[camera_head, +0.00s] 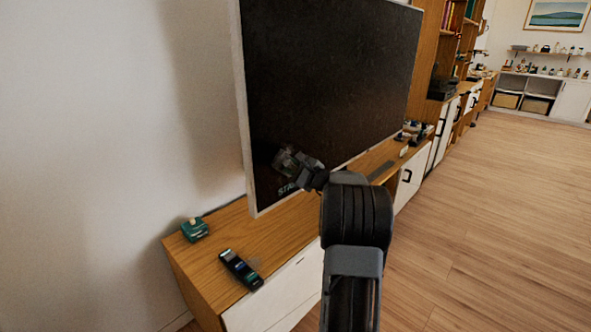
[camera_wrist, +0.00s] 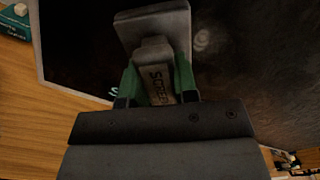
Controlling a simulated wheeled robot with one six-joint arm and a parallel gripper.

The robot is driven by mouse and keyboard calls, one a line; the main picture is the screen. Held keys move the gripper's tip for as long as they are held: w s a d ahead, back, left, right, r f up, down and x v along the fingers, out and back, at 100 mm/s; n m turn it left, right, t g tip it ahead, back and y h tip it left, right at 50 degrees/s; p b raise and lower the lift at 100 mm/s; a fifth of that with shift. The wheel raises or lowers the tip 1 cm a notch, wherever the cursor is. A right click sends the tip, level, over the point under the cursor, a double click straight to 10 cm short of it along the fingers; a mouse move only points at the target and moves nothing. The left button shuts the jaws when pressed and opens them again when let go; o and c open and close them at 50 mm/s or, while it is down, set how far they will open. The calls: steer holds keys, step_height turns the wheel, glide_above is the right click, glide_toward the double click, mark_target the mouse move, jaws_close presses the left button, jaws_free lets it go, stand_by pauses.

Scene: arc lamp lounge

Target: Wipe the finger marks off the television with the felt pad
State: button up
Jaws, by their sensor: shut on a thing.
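The television (camera_head: 330,75) is a large dark screen with a pale frame, standing over a wooden cabinet. My gripper (camera_head: 300,172) is at the lower part of the screen. In the wrist view my gripper (camera_wrist: 157,88) is shut on the felt pad (camera_wrist: 155,25), a grey pad with a lettered handle between green fingers. The pad is against or very close to the dark television screen (camera_wrist: 240,60); I cannot tell if it touches. A faint round smudge (camera_wrist: 203,40) shows on the screen just right of the pad. Other marks are too dim to tell.
The wooden cabinet (camera_head: 225,240) runs below the screen. A dark remote-like object (camera_head: 241,269) and a teal box (camera_head: 194,229) lie on its left end. Small items (camera_head: 415,131) stand farther right. The wooden floor (camera_head: 500,230) at the right is clear.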

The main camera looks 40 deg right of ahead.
mark_target(280, 163)
steer(key=shift+s+a+b, duration=0.2)
steer(key=shift+a+b, duration=0.65)
steer(key=shift+a, duration=0.65)
steer(key=shift+r+p, duration=0.5)
steer(key=shift+r, duration=0.4)
steer(key=w+d+p, duration=0.2)
steer(key=d+p, duration=0.2)
steer(key=d, duration=0.7)
steer(key=shift+d, duration=0.4)
steer(key=shift+s+d+b, duration=0.15)
steer(key=shift+s+b, duration=0.15)
steer(key=shift+s, duration=0.65)
steer(key=shift+s+d+b, duration=0.2)
steer(key=shift+s+b, duration=0.15)
steer(key=shift+s, duration=0.65)
steer(key=shift+s+d+b, duration=0.15)
steer(key=shift+s+b, duration=0.15)
steer(key=shift+s, duration=0.65)
steer(key=shift+s, duration=0.15)
steer(key=shift+s+d+b, duration=0.15)
steer(key=shift+s+b, duration=0.1)
steer(key=shift+s, duration=0.4)
steer(key=shift+s+d+b, duration=0.15)
steer(key=shift+s+b, duration=0.05)
steer(key=shift+s, duration=0.45)
